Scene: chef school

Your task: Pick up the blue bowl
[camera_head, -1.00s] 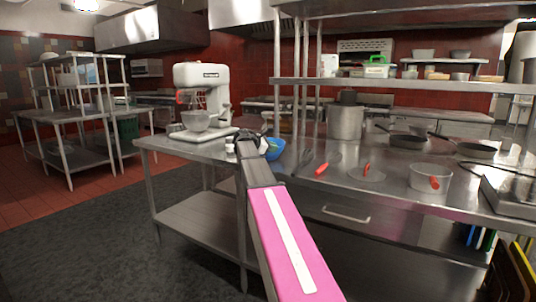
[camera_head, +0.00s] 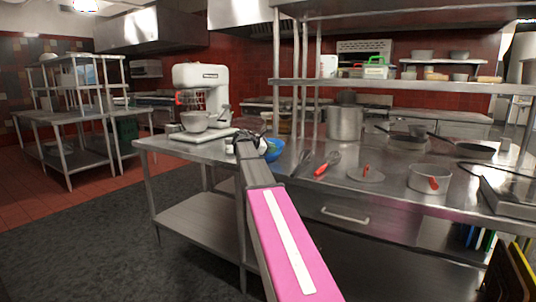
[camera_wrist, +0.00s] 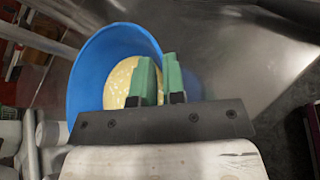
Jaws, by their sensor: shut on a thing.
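The blue bowl (camera_head: 274,150) is at the near left part of the steel table, mostly hidden behind my arm in the head view. In the wrist view the blue bowl (camera_wrist: 90,72) is large, with a speckled yellow content or inner bottom showing. My gripper (camera_wrist: 158,75) has its green fingers close together at the bowl's right wall, one inside the rim and one outside. It is shut on that wall. Whether the bowl is lifted off the table I cannot tell.
A white stand mixer (camera_head: 200,95) stands left of the bowl. Small white containers (camera_head: 231,143) stand close beside my gripper. A shelf (camera_head: 400,84) hangs above the table.

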